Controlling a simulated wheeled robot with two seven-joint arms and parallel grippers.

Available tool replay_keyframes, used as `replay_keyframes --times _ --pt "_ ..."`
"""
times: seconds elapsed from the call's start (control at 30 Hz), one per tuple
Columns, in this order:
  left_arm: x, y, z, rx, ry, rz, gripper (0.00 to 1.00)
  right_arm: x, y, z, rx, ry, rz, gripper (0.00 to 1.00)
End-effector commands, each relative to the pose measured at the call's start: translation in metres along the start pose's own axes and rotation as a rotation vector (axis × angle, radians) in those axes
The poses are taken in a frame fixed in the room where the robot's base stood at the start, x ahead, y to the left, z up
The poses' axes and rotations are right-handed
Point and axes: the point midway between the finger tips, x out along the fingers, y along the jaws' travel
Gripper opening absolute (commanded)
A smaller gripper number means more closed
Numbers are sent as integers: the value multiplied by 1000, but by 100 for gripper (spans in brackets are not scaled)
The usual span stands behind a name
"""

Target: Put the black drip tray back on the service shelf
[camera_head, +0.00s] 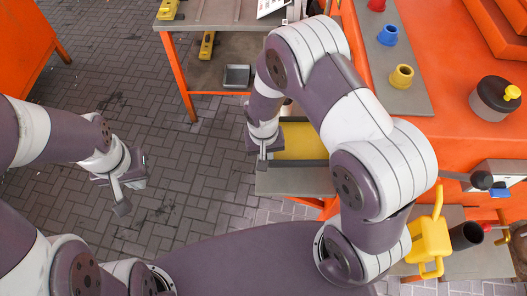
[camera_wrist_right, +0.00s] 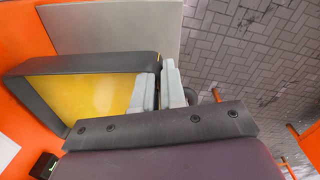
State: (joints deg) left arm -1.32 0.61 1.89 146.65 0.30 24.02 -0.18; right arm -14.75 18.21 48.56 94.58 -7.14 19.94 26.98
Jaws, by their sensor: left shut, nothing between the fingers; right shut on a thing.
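The black drip tray (camera_wrist_right: 85,65) has a dark rim and a yellow inside; in the head view its yellow inside (camera_head: 303,142) shows partly behind my right arm. My right gripper (camera_wrist_right: 160,78) is shut on the tray's end wall, with one finger inside and one outside. In the head view this gripper (camera_head: 263,155) is at the tray's left end. A grey shelf (camera_head: 290,181) lies under the tray; I cannot tell whether they touch. A grey panel (camera_wrist_right: 110,30) also shows beside the tray in the right wrist view. My left gripper (camera_head: 121,200) is shut and empty over the paving.
An orange machine (camera_head: 455,70) fills the right side, with red, blue and yellow cups on a grey strip (camera_head: 405,90). A table (camera_head: 215,15) stands behind. The paving at left is clear.

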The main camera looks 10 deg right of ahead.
Motion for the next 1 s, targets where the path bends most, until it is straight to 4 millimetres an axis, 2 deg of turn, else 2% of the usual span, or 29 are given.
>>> replay_keyframes --times 0.1,0.5,0.7,1.0 --pt "18 0 2 0 -1 0 0 16 2 2 64 3 26 0" --pt "56 0 7 0 -1 0 0 64 -1 1 63 3 24 0" --pt "63 0 8 0 -1 0 0 74 -1 2 63 3 25 0" --pt "62 0 8 0 -1 0 0 75 -1 2 63 3 25 0"
